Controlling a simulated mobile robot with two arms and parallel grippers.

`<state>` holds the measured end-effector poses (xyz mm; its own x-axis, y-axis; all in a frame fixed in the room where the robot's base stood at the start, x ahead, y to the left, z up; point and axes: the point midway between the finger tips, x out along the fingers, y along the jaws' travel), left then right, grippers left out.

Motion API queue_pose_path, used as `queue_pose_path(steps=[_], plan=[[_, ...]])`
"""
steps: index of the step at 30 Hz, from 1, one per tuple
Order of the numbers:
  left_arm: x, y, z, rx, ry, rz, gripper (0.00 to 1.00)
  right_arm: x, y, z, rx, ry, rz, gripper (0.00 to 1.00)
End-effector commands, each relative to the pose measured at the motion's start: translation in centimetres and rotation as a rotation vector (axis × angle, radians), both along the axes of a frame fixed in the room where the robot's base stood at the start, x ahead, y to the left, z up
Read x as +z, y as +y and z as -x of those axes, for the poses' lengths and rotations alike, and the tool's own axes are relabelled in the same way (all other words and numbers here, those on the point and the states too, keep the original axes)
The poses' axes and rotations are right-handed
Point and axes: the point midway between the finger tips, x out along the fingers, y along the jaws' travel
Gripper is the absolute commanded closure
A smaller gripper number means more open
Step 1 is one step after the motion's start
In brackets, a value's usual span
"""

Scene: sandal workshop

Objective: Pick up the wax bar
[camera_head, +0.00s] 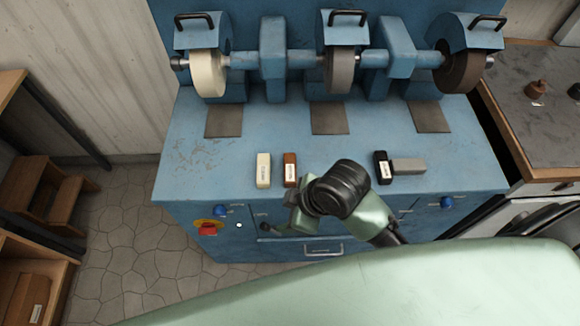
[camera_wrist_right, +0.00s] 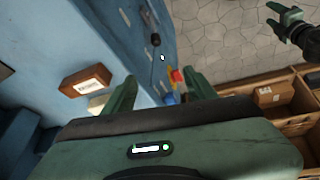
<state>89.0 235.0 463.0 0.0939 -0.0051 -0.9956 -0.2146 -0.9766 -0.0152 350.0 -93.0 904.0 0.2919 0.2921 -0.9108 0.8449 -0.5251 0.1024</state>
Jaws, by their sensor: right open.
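Several labelled bars lie on the blue bench top, and I cannot tell which is the wax bar. A cream bar (camera_head: 264,170) and a brown bar (camera_head: 290,169) lie side by side at left. A black bar (camera_head: 382,167) and a grey bar (camera_head: 408,166) lie at right. My right gripper (camera_head: 290,212) is open and empty at the bench's front edge, in front of the brown bar. The right wrist view shows the brown bar (camera_wrist_right: 85,81) left of the fingers and the cream bar (camera_wrist_right: 97,104) partly hidden by one. My left gripper (camera_wrist_right: 275,16) shows there at top right, its fingers apart.
Grinding wheels (camera_head: 207,75) stand along the back of the bench (camera_head: 235,180). Its front has a red switch (camera_head: 208,229), blue knobs and a drawer handle (camera_head: 323,250). Wooden shelves (camera_head: 50,190) stand at left. A grey-topped counter (camera_head: 535,110) is at right.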

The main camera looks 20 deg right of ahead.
Motion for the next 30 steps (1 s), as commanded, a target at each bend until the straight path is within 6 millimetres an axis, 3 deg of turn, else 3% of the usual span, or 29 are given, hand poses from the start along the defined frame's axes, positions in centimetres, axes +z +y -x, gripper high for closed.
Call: queue_pose_path(steps=[9, 15, 21, 24, 30], plan=[[0.0, 0.1, 0.0, 0.000, 0.001, -0.001, 0.45, 1.1, 3.4, -2.7, 0.492, -0.092, 0.095, 0.44], [0.0, 0.1, 0.1, 0.001, 0.001, -0.001, 0.45, 1.8, 4.0, -5.1, 0.949, -0.147, 0.229, 0.44], [0.0, 0.1, 0.2, 0.001, 0.003, -0.002, 0.45, 2.9, 0.9, -8.5, 1.448, -0.131, 0.400, 0.44], [0.0, 0.2, 0.2, 0.002, 0.003, -0.001, 0.45, 3.7, -1.1, -9.9, 1.616, -0.102, 0.451, 0.44], [0.0, 0.2, 0.2, 0.002, 0.003, -0.001, 0.45, 4.7, -3.5, -11.3, 1.779, -0.062, 0.486, 0.44]])
